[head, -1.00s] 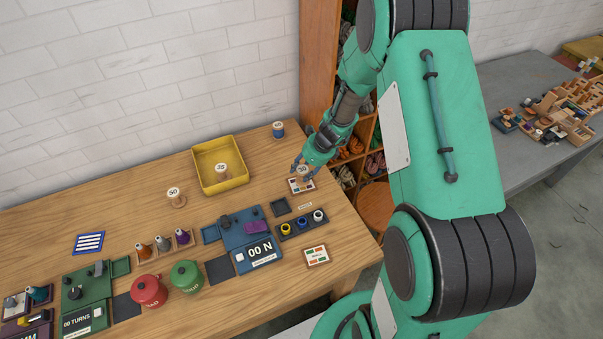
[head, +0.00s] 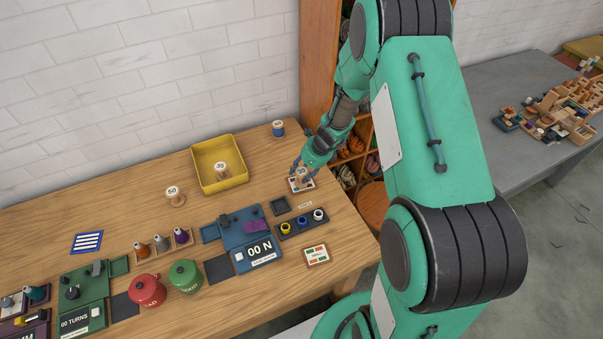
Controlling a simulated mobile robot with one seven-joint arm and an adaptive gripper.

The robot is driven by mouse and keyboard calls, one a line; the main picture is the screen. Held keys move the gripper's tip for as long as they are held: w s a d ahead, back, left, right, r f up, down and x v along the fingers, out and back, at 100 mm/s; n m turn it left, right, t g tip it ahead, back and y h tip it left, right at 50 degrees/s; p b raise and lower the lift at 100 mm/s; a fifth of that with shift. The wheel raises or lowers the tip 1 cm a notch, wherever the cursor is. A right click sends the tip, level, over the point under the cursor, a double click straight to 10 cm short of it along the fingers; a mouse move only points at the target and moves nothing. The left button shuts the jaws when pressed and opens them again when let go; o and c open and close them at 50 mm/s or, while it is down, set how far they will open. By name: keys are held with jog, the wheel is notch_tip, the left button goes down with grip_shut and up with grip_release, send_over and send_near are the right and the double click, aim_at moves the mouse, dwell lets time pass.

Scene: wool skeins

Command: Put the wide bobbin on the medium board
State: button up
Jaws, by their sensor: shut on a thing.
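My gripper (head: 301,168) is shut on a pale wooden bobbin (head: 303,174) with a white top. It is right over a small white board with coloured patches (head: 292,186), near the back right of the table. The bobbin partly hides this board, and I cannot tell whether it touches it. The board's size label is not readable, and the held bobbin's number is too small to read surely. Other bobbins are one marked 50 (head: 175,198) on the table, one marked 35 (head: 221,173) in the yellow tray, and a blue one (head: 278,130) at the back.
The yellow tray (head: 240,150) stands left of my gripper. In front are a dark rack with several small spools (head: 302,226), a blue device (head: 260,252) and another patterned board (head: 317,256). A blue striped board (head: 89,242) lies far left. A shelf stands behind my arm.

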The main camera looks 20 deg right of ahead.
jog(key=shift+f, duration=0.15)
jog(key=o, duration=1.1)
jog(key=p+v, duration=0.3)
jog(key=v, duration=0.9)
jog(key=shift+r, duration=0.25)
